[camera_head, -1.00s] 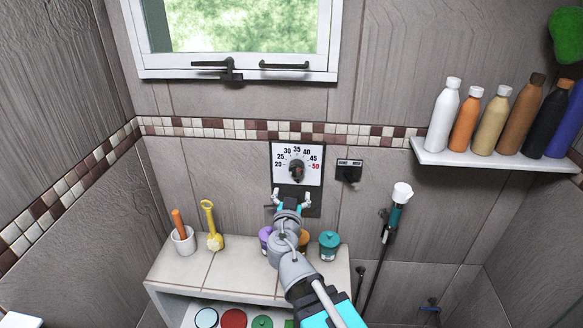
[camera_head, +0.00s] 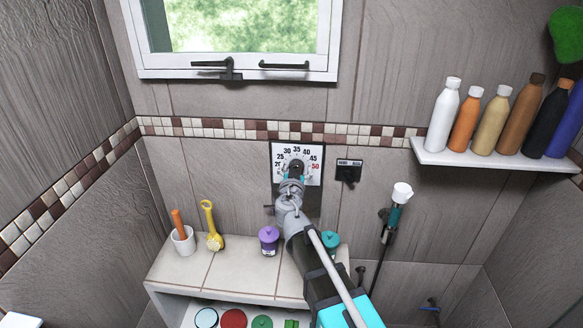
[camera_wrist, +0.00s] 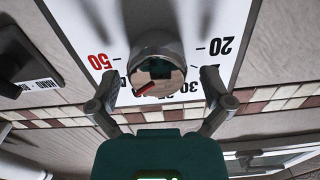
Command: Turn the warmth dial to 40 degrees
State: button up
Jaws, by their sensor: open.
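The warmth dial's white plate (camera_head: 311,179) is on the tiled wall, with black numbers and a red 50. Its plate also shows upside down in the wrist view (camera_wrist: 222,20). The round dial knob (camera_wrist: 155,62) has a red pointer mark slanting across its face; I cannot tell its exact reading. My gripper (camera_wrist: 160,76) is open, with one finger on each side of the knob; contact is not clear. In the head view my gripper (camera_head: 292,170) covers most of the knob and the plate's lower middle.
A small labelled black switch (camera_head: 349,171) is right of the dial. A tiled ledge (camera_head: 190,268) below holds a purple jar (camera_head: 269,240), a teal jar (camera_head: 330,241), a cup and a yellow scoop. A hand shower (camera_head: 396,212) hangs at right, below a bottle shelf (camera_head: 450,160).

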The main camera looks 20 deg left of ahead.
jog(key=shift+c, duration=0.3)
jog(key=c, duration=1.1)
jog(key=shift+o, duration=0.2)
jog(key=shift+n, duration=0.3)
jog(key=shift+w+n, duration=0.1)
jog(key=shift+n, duration=2.3)
jog(key=o, duration=1.1)
jog(key=shift+d, duration=0.1)
